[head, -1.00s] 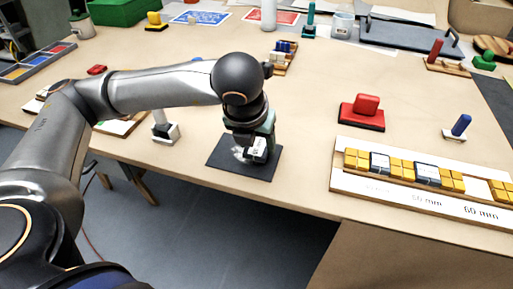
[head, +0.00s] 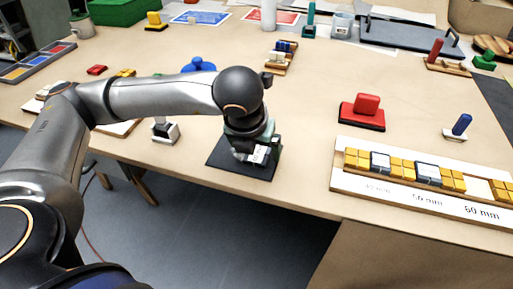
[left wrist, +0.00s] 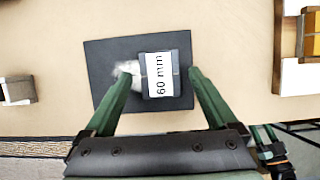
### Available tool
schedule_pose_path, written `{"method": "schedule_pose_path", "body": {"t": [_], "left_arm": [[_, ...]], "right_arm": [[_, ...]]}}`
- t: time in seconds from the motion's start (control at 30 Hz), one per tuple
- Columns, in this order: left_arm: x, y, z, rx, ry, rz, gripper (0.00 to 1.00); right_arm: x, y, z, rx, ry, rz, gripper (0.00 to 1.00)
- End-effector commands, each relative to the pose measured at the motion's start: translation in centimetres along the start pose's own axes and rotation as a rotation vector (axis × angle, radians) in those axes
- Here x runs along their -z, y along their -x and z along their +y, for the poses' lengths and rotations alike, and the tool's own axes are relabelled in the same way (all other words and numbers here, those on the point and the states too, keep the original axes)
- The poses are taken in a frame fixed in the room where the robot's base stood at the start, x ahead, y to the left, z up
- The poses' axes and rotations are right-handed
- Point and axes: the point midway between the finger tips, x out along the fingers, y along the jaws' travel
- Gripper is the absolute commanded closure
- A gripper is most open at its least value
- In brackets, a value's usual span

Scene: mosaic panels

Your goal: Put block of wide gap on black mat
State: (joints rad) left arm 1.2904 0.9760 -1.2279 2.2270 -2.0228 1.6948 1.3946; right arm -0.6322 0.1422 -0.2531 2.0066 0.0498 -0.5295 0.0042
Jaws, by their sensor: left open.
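A dark grey block with a white "60 mm" label (left wrist: 160,75) lies on the black mat (left wrist: 98,60), toward the mat's right side in the left wrist view. In the head view the label (head: 261,154) shows beside my gripper, over the mat (head: 222,163). My left gripper (left wrist: 158,76) is open, with its green fingers on either side of the block and a visible gap on each side. In the head view the left gripper (head: 257,153) is low over the mat and partly hides the block. A pale blur shows by the left fingertip.
The mosaic panel (head: 345,187) with yellow and dark tiles lies at the right; an empty gap (head: 480,189) shows above its "60 mm" mark. A red block (head: 362,112) and a blue peg (head: 461,125) stand behind it. A small white-based stand (head: 165,131) is left of the mat.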

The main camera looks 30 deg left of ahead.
Motion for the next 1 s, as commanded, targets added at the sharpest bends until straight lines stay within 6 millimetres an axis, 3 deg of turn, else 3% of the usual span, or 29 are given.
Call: {"method": "schedule_pose_path", "body": {"t": [0.23, 0.7, 1.0], "left_arm": [[-0.2, 1.4, -0.1, 0.002, 0.000, -0.004, 0.08], [-0.2, 10.8, -0.1, 0.002, -0.001, -0.004, 0.08], [-0.1, 12.3, 0.0, 0.000, -0.002, -0.001, 0.08]], "right_arm": [[0.4, 0.3, 0.0, -0.001, 0.000, 0.003, 0.50], [0.7, 0.6, 0.2, -0.007, -0.001, 0.005, 0.50], [0.4, 0.6, 0.4, -0.011, -0.001, -0.001, 0.50]]}}
